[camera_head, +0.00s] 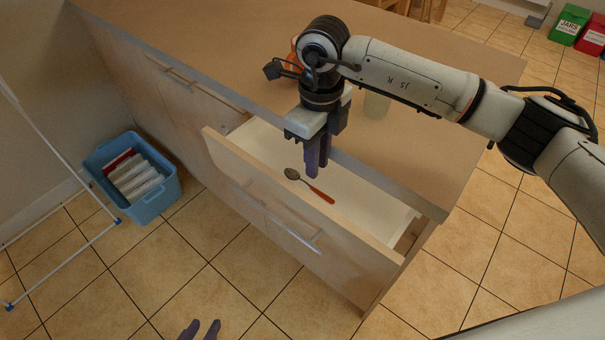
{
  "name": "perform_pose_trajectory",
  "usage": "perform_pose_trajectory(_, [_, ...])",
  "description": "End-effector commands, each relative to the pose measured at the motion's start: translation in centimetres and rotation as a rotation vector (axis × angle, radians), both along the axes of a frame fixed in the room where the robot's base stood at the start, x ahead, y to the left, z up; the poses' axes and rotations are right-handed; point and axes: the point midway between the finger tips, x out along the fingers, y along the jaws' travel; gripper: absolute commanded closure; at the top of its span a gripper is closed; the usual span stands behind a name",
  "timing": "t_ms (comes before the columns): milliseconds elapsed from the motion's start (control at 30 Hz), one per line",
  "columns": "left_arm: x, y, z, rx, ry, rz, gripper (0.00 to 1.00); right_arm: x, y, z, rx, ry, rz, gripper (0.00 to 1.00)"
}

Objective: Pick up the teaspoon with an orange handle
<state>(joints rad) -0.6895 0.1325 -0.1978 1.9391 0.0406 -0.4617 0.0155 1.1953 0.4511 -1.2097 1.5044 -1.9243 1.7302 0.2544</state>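The teaspoon with an orange handle (322,195) lies in the open drawer (375,200), its dark metal bowl toward the upper left and its handle toward the lower right. My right gripper (317,172) points down over the drawer, just above and behind the spoon in the picture, and does not hold it. Its two dark fingers overlap in this view, so their gap cannot be judged. My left gripper (201,330) shows only its fingertips at the bottom edge, spread apart and empty, in front of the drawer.
The wooden counter (440,150) stands above the drawer. A pale greenish glass (376,105) and a partly hidden orange object (294,42) are on it behind my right arm. A blue crate (150,205) and a white rack (55,265) stand left. The tiled floor in front is clear.

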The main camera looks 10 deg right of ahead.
Motion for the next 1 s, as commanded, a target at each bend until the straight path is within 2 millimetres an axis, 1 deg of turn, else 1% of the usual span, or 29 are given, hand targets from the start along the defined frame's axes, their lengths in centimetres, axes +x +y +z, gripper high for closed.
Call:
perform_pose_trajectory(33, [-0.3,0.0,-0.1,0.000,0.007,-0.001,0.72,-0.1,0.0,-0.9,0.001,0.003,0.000,0.83])
perform_pose_trajectory(133, [-0.6,-0.1,-0.3,-0.001,0.013,-0.002,0.72,0.0,0.0,-1.9,0.001,0.001,0.001,0.83])
perform_pose_trajectory(267, [-0.5,-0.1,-0.2,-0.001,0.011,-0.001,0.72,0.0,0.0,-2.8,0.002,0.003,0.000,0.83])
perform_pose_trajectory(533, [0.0,-0.1,0.3,-0.003,-0.002,-0.001,0.72,-0.1,0.1,-6.6,0.002,0.003,0.001,0.83])
perform_pose_trajectory(600, [0.3,-0.1,0.4,-0.002,-0.007,0.000,0.72,0.0,0.1,-7.1,0.002,0.001,0.002,0.83])
perform_pose_trajectory(767, [0.5,-0.1,0.5,-0.002,-0.011,0.001,0.72,0.0,0.1,-7.1,0.002,-0.001,0.002,0.83])
perform_pose_trajectory(800, [0.5,0.0,0.5,-0.002,-0.011,0.001,0.72,0.0,0.1,-7.1,0.002,-0.001,0.002,0.84])
perform_pose_trajectory(900, [0.5,0.0,0.5,-0.002,-0.011,0.001,0.72,0.0,0.1,-7.1,0.002,-0.001,0.002,1.00])
perform_pose_trajectory(1000, [0.5,0.0,0.5,-0.001,-0.010,0.001,0.72,0.0,0.1,-7.1,0.002,-0.001,0.001,1.00])
